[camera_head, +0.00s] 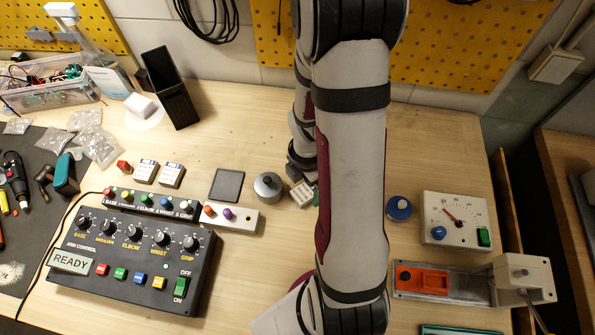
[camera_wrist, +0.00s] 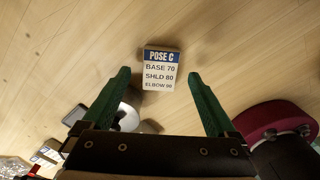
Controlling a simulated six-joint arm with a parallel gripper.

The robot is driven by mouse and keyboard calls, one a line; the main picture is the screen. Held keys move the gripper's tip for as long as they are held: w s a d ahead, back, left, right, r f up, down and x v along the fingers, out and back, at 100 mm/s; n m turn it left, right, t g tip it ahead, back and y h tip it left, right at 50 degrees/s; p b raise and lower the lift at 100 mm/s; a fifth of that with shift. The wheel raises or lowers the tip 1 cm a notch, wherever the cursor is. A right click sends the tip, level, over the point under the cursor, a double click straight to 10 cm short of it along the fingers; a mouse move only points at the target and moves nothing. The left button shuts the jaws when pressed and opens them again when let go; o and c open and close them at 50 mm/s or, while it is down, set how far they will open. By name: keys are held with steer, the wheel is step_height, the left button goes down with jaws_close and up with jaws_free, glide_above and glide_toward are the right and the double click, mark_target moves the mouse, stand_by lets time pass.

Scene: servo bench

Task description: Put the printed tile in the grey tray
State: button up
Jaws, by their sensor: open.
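The printed tile (camera_wrist: 160,68), white with a blue "POSE C" band, lies on the wooden bench in the wrist view. My gripper (camera_wrist: 159,74) is open, with its green fingertips apart on either side of the tile in the picture; I cannot tell the height between them. In the head view my arm partly hides the gripper, and a small pale block beside it (camera_head: 300,196) looks like this tile. The grey tray (camera_head: 227,185), a flat dark square, lies empty left of the gripper. Part of it seems to show in the wrist view (camera_wrist: 75,114).
A grey round weight (camera_head: 268,186) stands between tray and gripper. Two other printed tiles (camera_head: 159,173) lie left of the tray. The control box (camera_head: 133,262) and button strip (camera_head: 150,203) are in front. A blue knob (camera_head: 398,208) and gauge box (camera_head: 457,221) stand right of my arm.

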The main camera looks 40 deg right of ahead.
step_height(320, 180, down, 2)
jaws_close()
stand_by(0.5)
steer(key=shift+r, duration=0.1)
